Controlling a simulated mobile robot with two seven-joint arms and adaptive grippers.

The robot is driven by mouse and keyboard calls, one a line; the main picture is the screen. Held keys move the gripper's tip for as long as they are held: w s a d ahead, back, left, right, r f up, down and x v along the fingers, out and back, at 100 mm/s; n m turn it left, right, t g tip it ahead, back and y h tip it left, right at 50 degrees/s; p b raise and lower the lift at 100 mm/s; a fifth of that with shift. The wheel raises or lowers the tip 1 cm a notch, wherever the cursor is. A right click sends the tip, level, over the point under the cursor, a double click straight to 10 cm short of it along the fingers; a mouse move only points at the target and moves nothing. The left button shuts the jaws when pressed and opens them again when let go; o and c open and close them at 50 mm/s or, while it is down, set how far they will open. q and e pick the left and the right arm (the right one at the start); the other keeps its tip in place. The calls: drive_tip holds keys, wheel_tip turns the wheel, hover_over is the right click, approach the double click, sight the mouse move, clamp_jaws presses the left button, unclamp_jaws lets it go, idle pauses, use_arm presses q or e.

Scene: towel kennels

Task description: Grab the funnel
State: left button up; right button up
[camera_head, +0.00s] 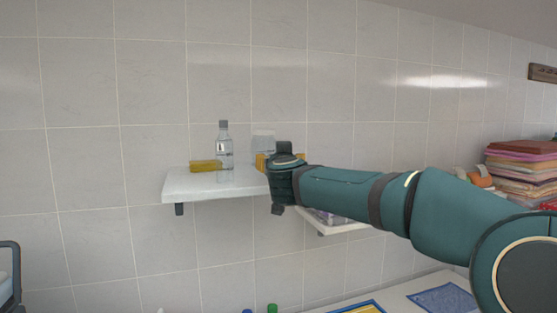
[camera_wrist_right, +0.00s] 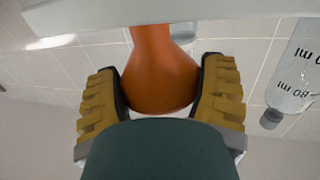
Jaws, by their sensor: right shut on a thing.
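The orange funnel (camera_wrist_right: 160,75) shows in the right wrist view, with its wide part between the two yellow-padded fingers. My right gripper (camera_wrist_right: 160,92) is shut on it, one finger on each side. In the head view my right gripper (camera_head: 280,162) is at the right end of the white wall shelf (camera_head: 205,187), and its wrist hides the funnel there. Whether the funnel touches the shelf cannot be told. My left gripper is in neither view.
A translucent container (camera_head: 263,142) is behind the gripper. A lower shelf (camera_head: 345,229) and folded towels (camera_head: 520,170) are to the right.

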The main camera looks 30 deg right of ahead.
drive_tip(key=shift+s+a, duration=0.1)
drive_tip(key=shift+s, duration=0.35)
drive_tip(key=shift+w, duration=0.1)
drive_tip(key=shift+f, duration=0.1)
drive_tip(key=o, duration=1.1)
drive_tip(key=shift+c, duration=0.2)
drive_tip(key=v, duration=1.2)
